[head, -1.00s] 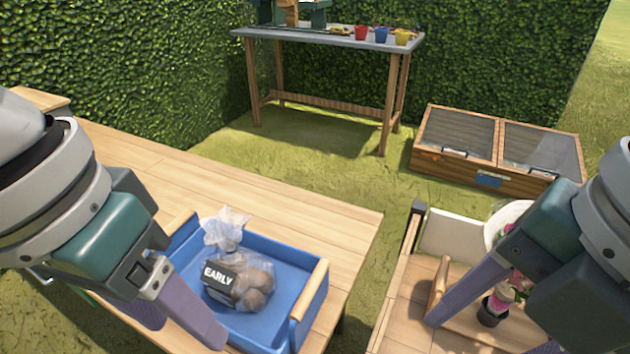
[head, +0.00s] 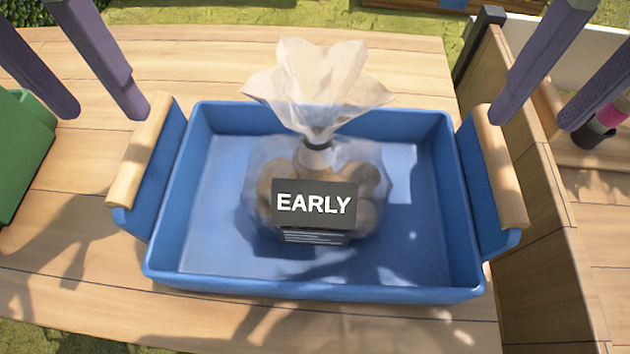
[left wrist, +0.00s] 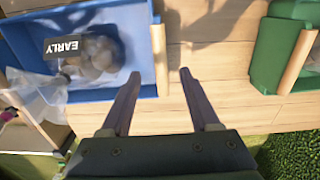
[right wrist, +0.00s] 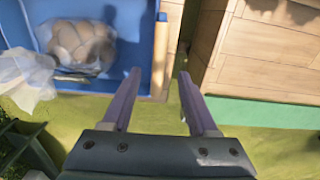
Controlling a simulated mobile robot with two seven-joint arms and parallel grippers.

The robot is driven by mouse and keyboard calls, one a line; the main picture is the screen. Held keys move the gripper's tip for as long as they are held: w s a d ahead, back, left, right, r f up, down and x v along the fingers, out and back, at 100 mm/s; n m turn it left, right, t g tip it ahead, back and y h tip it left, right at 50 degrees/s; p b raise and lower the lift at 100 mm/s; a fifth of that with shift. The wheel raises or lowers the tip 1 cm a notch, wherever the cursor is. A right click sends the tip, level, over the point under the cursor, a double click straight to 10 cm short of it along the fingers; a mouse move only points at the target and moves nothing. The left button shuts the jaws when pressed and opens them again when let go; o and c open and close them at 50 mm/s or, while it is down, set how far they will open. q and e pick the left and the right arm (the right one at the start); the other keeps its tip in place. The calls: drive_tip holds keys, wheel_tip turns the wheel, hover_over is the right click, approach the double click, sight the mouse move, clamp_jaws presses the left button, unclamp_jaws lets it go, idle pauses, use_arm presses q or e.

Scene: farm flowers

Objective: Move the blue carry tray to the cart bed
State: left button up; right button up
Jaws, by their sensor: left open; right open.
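The blue carry tray (head: 300,290) sits on the wooden table, with a wooden handle at each short end. A clear bag of potatoes (head: 365,185) labelled EARLY stands in it. My left gripper (head: 108,112) is open and empty above the tray's left handle (head: 140,150); the left wrist view shows its fingers (left wrist: 157,85) just beside that handle. My right gripper (head: 532,120) is open above the right handle (head: 500,165); the right wrist view shows its fingers (right wrist: 160,85) near that handle (right wrist: 159,55). The cart bed (head: 600,215) shows at the right edge.
A green tray (head: 25,140) stands on the table to the left. The cart's wooden side wall (head: 545,220) rises close to the blue tray's right handle. A dark pot with a pink flower (head: 595,130) stands in the cart. Bare table (head: 60,290) lies in front.

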sight(502, 150)
use_arm(q)
wheel_tip(502, 150, down, 10)
drive_tip(key=shift+r, duration=0.1)
use_arm(e)
wheel_tip(502, 150, down, 10)
drive_tip(key=shift+a+r, duration=0.1)
use_arm(q)
drive_tip(key=shift+a, duration=0.1)
clamp_jaws()
use_arm(e)
clamp_jaws()
idle(1.0)
